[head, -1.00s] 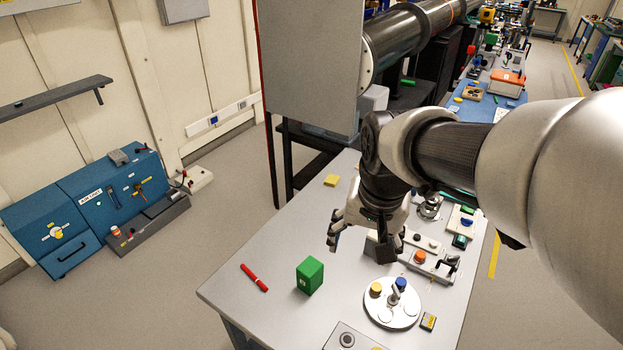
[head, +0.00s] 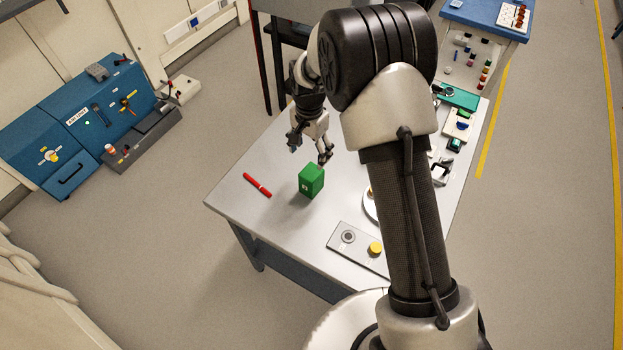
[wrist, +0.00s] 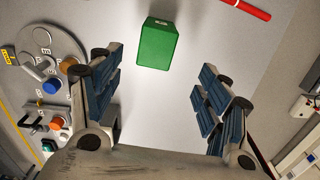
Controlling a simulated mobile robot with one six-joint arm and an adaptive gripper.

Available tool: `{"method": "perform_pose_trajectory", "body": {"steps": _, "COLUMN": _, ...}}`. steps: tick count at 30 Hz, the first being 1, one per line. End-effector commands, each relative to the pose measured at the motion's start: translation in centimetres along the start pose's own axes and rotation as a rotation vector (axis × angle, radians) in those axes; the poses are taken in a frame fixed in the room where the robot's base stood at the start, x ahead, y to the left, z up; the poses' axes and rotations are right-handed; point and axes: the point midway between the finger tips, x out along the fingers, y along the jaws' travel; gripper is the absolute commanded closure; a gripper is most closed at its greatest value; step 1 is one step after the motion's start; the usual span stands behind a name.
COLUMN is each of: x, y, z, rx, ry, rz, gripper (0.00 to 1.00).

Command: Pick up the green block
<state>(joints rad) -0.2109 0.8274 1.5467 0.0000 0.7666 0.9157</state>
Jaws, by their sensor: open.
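The green block (head: 311,180) stands on the light grey table (head: 282,228) near its left side, right of a red marker. In the wrist view the green block (wrist: 157,44) shows at the top, a little left of centre, beyond the fingertips. My gripper (head: 309,157) is above the table, just behind and above the block in the head view. In the wrist view my gripper (wrist: 158,85) has its two blue-padded fingers spread wide with nothing between them. The block is apart from the fingers.
The red marker (head: 257,185) lies left of the block. A panel with a yellow knob (head: 375,248) lies at the front. The table around the block is clear.

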Motion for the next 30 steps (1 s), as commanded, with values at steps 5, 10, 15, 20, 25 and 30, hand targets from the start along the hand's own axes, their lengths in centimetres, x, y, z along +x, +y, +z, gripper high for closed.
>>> {"method": "perform_pose_trajectory", "body": {"steps": 5, "x": 4.4, "y": 0.1, "z": 0.1, "rx": -0.001, "ry": -0.003, "rz": 0.004, "gripper": 0.3}}
{"method": "perform_pose_trajectory", "body": {"steps": 10, "x": 7.8, "y": 0.2, "z": 0.1, "rx": -0.002, "ry": -0.003, "rz": 0.004, "gripper": 0.3}}
{"method": "perform_pose_trajectory", "body": {"steps": 15, "x": 9.7, "y": 0.1, "z": 0.1, "rx": -0.002, "ry": -0.001, "rz": 0.002, "gripper": 0.3}}
{"method": "perform_pose_trajectory", "body": {"steps": 20, "x": 10.3, "y": 0.2, "z": 0.0, "rx": -0.002, "ry": 0.0, "rz": 0.001, "gripper": 0.3}}
{"method": "perform_pose_trajectory", "body": {"steps": 25, "x": 12.3, "y": 0.6, "z": 0.1, "rx": -0.002, "ry": -0.002, "rz": 0.003, "gripper": 0.3}}
{"method": "perform_pose_trajectory", "body": {"steps": 30, "x": 14.8, "y": 0.7, "z": 0.1, "rx": -0.004, "ry": -0.002, "rz": 0.001, "gripper": 0.3}}
